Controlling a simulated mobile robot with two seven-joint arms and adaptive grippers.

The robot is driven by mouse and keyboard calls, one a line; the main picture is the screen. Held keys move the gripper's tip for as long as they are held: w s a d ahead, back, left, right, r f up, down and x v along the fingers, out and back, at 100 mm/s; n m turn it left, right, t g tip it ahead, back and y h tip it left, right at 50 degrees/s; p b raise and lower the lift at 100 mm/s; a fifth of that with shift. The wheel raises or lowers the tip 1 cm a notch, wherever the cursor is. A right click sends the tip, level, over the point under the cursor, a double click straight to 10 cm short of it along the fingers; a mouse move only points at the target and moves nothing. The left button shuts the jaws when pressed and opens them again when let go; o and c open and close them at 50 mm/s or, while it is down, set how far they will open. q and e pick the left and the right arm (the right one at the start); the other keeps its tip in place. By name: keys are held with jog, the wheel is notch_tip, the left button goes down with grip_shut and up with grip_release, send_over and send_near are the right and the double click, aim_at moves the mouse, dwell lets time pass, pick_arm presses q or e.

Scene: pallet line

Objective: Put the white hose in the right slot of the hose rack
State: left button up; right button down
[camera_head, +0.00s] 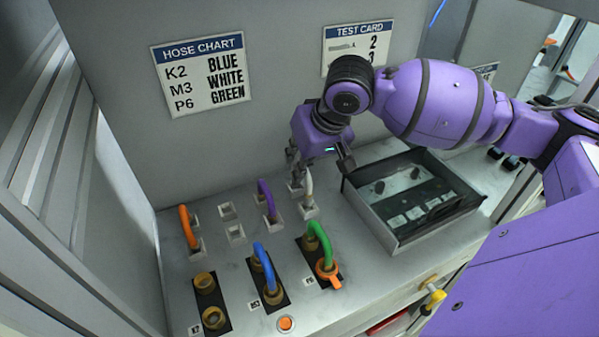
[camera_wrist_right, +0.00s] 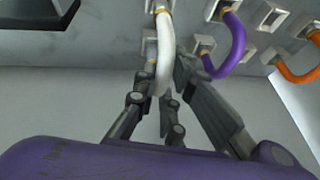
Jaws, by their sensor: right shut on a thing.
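The white hose (camera_head: 308,184) is a short bent piece at the right end of the rack of square sockets (camera_head: 309,211). In the right wrist view the white hose (camera_wrist_right: 165,45) stands between the fingers, its near end at a socket. Its other end is partly hidden by the fingers, so I cannot tell how it is seated. My right gripper (camera_head: 319,167) is shut on the white hose; its fingers also show in the right wrist view (camera_wrist_right: 166,88). My left gripper is not in view.
A purple hose (camera_head: 266,199) and an orange hose (camera_head: 186,226) sit in the rack, with empty sockets (camera_head: 235,234) between them. A blue hose (camera_head: 265,264) and a green hose (camera_head: 321,239) are on front ports. An open tray (camera_head: 392,238) stands at right.

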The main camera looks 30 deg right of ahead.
notch_tip(320, 180, down, 2)
jog(key=shift+s+f, duration=0.1)
jog(key=shift+f, duration=0.15)
jog(key=c, duration=1.8)
grip_release()
jog(key=shift+f, duration=0.1)
